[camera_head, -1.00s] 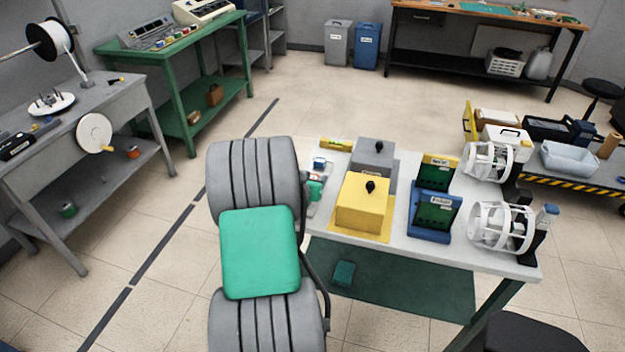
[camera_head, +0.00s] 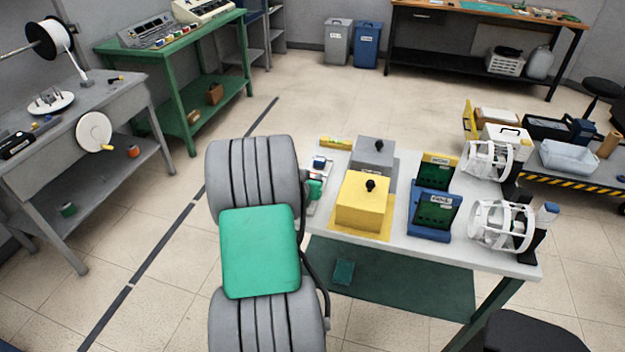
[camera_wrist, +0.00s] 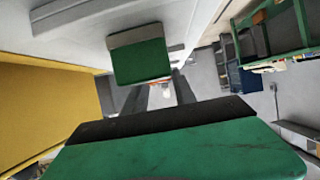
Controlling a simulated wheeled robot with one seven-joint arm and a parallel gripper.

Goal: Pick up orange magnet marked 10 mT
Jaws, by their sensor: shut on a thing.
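My gripper (camera_wrist: 158,96) shows in the wrist view as two dark fingers. They are shut on a small orange and whitish thing (camera_wrist: 165,88), which appears to be the orange magnet. Its 10 mT mark cannot be read. In the head view my arm hides most of the gripper, which is at the left end of the white table (camera_head: 408,232). A small blue and white piece (camera_head: 319,162) shows beside my arm there, on or over a pale holder (camera_head: 313,206).
A yellow box (camera_head: 360,212) and a grey box (camera_head: 371,160), each with a black knob, stand right of the gripper. Blue (camera_head: 434,214) and yellow (camera_head: 438,171) meters and two white coil frames (camera_head: 497,225) stand farther right. Open floor lies left of the table.

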